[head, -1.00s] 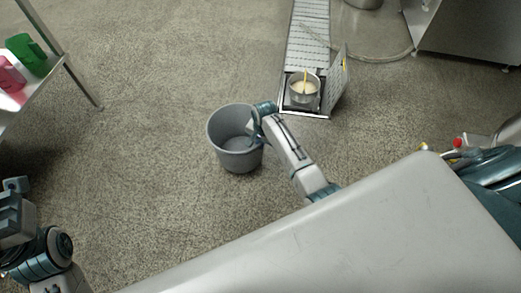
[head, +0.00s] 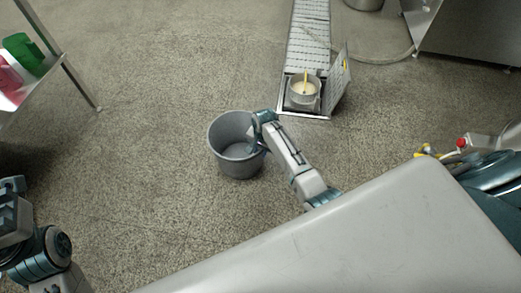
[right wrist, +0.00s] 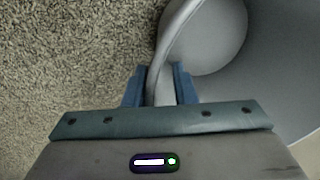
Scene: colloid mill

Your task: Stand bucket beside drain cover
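A grey bucket (head: 229,168) stands upright in the middle of the floor, open at the top; whether it touches the floor is hard to tell. My right gripper (head: 257,143) is at its right rim. In the right wrist view the bucket wall (right wrist: 164,62) runs between the two fingers (right wrist: 160,88), which are closed around it. A perforated drain cover (head: 341,80) stands tilted up at the right of the drain's near end, to the upper right of the bucket. My left gripper (head: 12,212) is at the left edge, away from the bucket; its fingers are unclear.
A metal pot (head: 304,97) with pale contents and a yellow stick sits at the drain's open end. The slotted drain channel (head: 307,35) runs back from there. A hose (head: 385,58) lies behind. A shelf (head: 40,75) stands left. Floor around the bucket is clear.

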